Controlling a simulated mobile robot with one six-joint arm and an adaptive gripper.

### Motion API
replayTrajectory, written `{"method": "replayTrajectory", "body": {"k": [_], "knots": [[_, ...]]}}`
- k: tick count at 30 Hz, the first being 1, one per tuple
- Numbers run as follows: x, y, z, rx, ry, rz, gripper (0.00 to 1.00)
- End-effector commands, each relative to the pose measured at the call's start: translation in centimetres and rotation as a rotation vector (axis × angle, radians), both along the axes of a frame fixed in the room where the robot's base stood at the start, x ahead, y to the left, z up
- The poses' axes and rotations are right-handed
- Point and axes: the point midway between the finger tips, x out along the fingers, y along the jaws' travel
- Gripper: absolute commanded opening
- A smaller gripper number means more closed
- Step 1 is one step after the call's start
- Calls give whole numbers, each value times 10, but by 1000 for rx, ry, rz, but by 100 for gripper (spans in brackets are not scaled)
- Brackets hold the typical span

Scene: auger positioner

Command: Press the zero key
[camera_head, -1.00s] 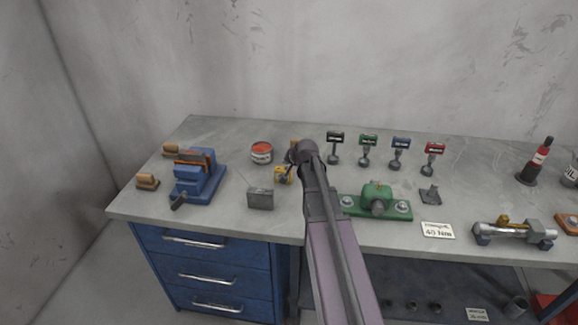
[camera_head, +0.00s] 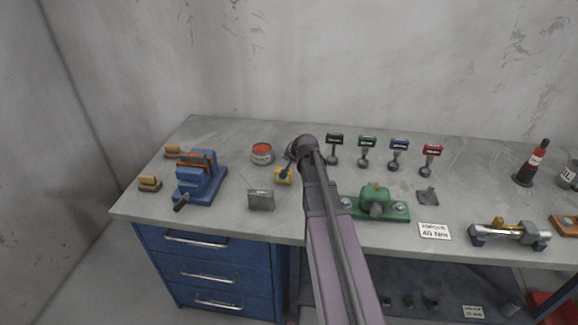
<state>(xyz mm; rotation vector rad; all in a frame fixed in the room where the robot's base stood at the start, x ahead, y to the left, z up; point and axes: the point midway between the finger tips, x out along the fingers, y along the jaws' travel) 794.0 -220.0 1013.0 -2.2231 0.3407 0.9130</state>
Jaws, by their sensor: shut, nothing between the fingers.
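I cannot make out a zero key anywhere in this view. A small yellow item (camera_head: 283,177) sits on the bench, left of my wrist. My gripper (camera_head: 287,169) points down and left from the dark wrist and is shut and empty. Its tip is at or just above the yellow item; I cannot tell whether they touch. A small grey box (camera_head: 260,201) stands on the bench in front and to the left of the yellow item. My arm hides the bench to the right of the gripper.
A blue vise-like fixture (camera_head: 200,182) stands at the left. A red-topped tin (camera_head: 262,154) is behind the gripper. Several small labelled stands (camera_head: 366,148) line the back. A green fixture (camera_head: 376,203) is right of my arm, beside a "40 Nm" card (camera_head: 434,231).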

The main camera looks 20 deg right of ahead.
Motion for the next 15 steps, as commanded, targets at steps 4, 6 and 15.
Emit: {"method": "replayTrajectory", "body": {"k": [4,6,15], "knots": [[0,0,14,0,0,0,0],[0,0,19,0,0,0,0],[0,0,32,0,0,0,0]]}}
